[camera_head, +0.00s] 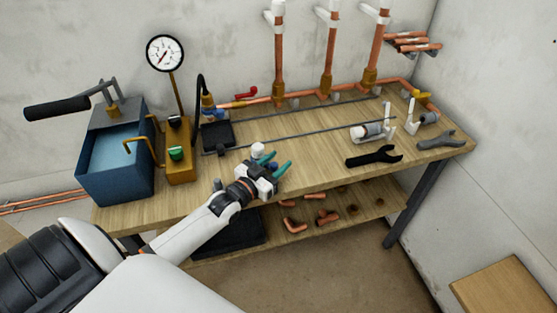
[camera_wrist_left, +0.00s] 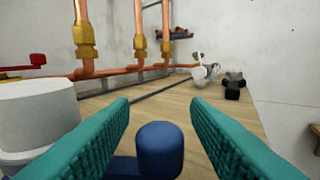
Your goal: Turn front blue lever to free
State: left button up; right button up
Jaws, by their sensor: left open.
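The front blue lever shows in the left wrist view as an upright, rounded blue knob (camera_wrist_left: 159,148) with a blue bar running left from its foot. It stands between the two teal fingers of my left gripper (camera_wrist_left: 160,115), with a gap visible on both sides. In the head view my left gripper (camera_head: 284,164) is open low over the bench's front edge, and the blue lever (camera_head: 272,166) is mostly hidden between its fingers. A white round cap (camera_head: 257,150) stands beside it and shows large at the left of the wrist view (camera_wrist_left: 38,112). My right gripper is not in view.
The wooden bench (camera_head: 320,170) carries a blue tank (camera_head: 115,165), a gauge (camera_head: 165,53), a red lever (camera_head: 246,93) and copper pipes (camera_head: 331,60) behind. A black wrench (camera_head: 375,156) and grey wrench (camera_head: 447,140) lie right. Bare wood separates my gripper from the black wrench.

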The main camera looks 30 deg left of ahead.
pick_arm(q)
jog(key=shift+w, duration=0.5)
grip_shut()
jog(key=shift+s, duration=0.1)
